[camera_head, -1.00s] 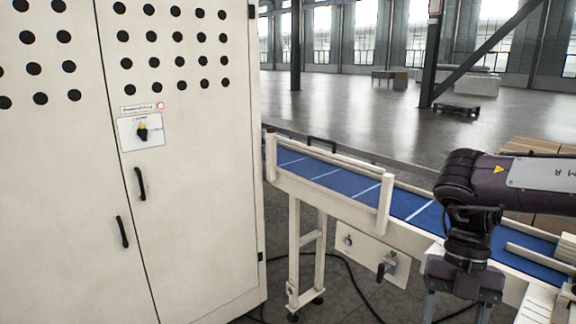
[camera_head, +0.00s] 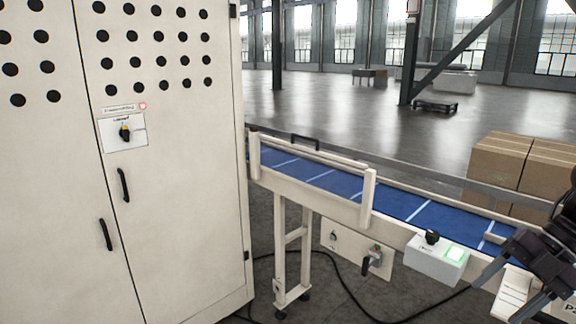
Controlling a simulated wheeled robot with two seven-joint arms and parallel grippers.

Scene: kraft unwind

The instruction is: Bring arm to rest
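My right gripper (camera_head: 508,282) is at the lower right edge of the head view, with its arm cut off by the frame. Its two grey fingers point down and to the left, spread apart with nothing seen between them. It is in front of the conveyor's near side, to the right of a white control box (camera_head: 433,262) with a lit green button and a black knob. My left gripper is not in view.
A tall cream cabinet (camera_head: 180,180) with black handles fills the left. A blue-belted conveyor (camera_head: 345,186) runs from its side to the lower right. Cardboard boxes (camera_head: 498,165) stand behind the conveyor. A black cable lies on the floor below. Open floor lies beyond.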

